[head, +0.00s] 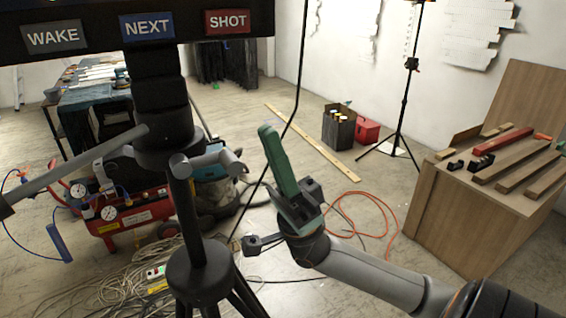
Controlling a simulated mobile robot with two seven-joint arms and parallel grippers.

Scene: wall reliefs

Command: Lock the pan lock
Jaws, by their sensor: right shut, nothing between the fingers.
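A black tripod (197,270) stands left of centre, with a dark stacked head (160,105) on top. A long grey handle (85,165) sticks out to the left from the head. A short grey lever with a rounded crosspiece, which looks like the pan lock (208,160), sticks out to the right at the base of the head. My right gripper (268,130) is right of this lever and apart from it in the picture. Its green fingers are shut and empty, pointing up. My left gripper is out of view.
A dark panel (100,42) with WAKE, NEXT and SHOT labels spans the top left. A red compressor (125,215) and coiled cables (130,285) lie behind the tripod. A wooden bench (440,215) with bars stands at right. Open floor shows in the middle.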

